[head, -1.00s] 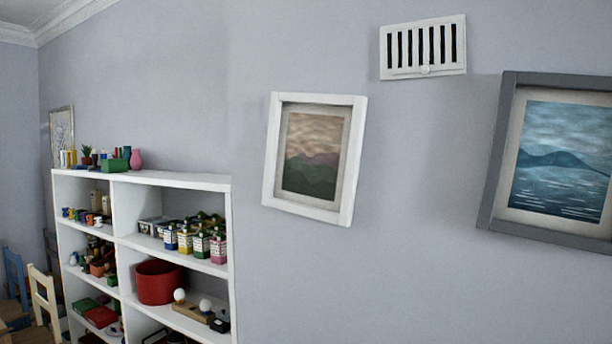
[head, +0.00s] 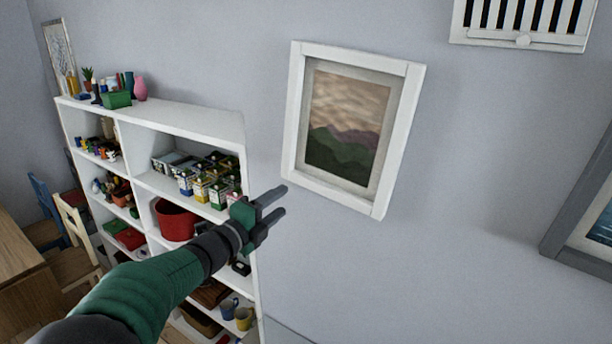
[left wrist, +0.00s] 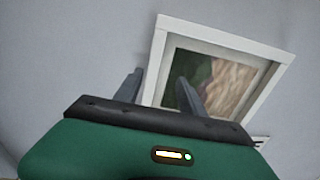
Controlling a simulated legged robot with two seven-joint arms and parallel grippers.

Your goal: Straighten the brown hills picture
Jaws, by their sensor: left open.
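The brown hills picture (head: 350,120), with brown sky, dark green hills and a white frame, hangs on the grey wall right of centre in the head view. It looks rotated a little clockwise compared with the vent. My left gripper (head: 283,201) is open and empty, just left of and below the frame's lower left corner, and seems apart from it. In the left wrist view my fingers (left wrist: 160,76) stand before the wall, overlapping the picture (left wrist: 226,76); the depth gap is hard to judge. My right gripper is not in view.
A white shelf unit (head: 190,116) full of small items stands at the left, behind my left arm. A white vent (head: 524,22) is at upper right, and a grey-framed lake picture (head: 578,200) at the right edge. A wooden table and chairs stand at lower left.

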